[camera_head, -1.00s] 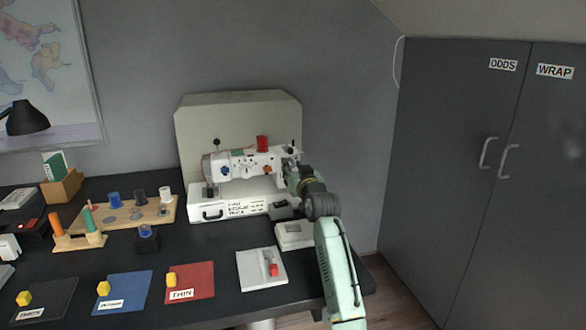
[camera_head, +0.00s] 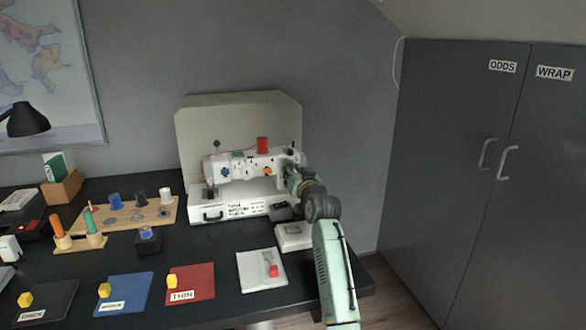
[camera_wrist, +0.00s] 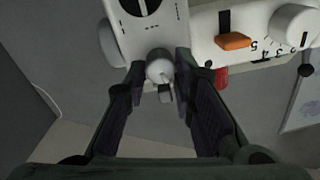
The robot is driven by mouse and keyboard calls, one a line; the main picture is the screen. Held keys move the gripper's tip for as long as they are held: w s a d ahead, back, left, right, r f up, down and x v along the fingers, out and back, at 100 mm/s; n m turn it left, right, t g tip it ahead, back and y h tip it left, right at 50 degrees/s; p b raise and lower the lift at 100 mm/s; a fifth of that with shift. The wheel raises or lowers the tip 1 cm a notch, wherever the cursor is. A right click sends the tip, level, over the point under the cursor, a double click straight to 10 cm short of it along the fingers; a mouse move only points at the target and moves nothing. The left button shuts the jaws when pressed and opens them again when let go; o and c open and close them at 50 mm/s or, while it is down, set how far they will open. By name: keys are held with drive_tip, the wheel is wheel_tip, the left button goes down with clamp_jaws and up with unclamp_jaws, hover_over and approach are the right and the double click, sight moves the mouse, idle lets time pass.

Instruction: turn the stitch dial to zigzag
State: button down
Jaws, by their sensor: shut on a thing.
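The white sewing machine (camera_head: 245,165) stands at the back of the dark desk. My gripper (camera_wrist: 160,72) is at the right end of its upper arm. In the wrist view its two fingers are shut on a small round white knob (camera_wrist: 158,66) with a short grey tab. A black round dial (camera_wrist: 140,4) is cut off at the top edge of that view. A white dial (camera_wrist: 292,24) with numbers beside it and an orange lever (camera_wrist: 233,41) are to the right, clear of the fingers. I cannot tell which of these is the stitch dial, and no zigzag mark is readable.
A red spool (camera_head: 262,145) stands on top of the machine. A pale board (camera_head: 190,120) is behind it. A spool rack (camera_head: 180,218), colored mats and a white pad (camera_head: 248,275) lie on the desk. Dark cupboards (camera_head: 440,150) stand at the right.

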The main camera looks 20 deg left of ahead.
drive_tip(key=shift+m+p, duration=2.4)
drive_tip(key=shift+m, duration=2.6)
drive_tip(key=shift+f, duration=0.1)
drive_tip(key=c, duration=1.3)
unclamp_jaws()
drive_tip(key=shift+c, duration=0.2)
drive_tip(key=v, duration=1.2)
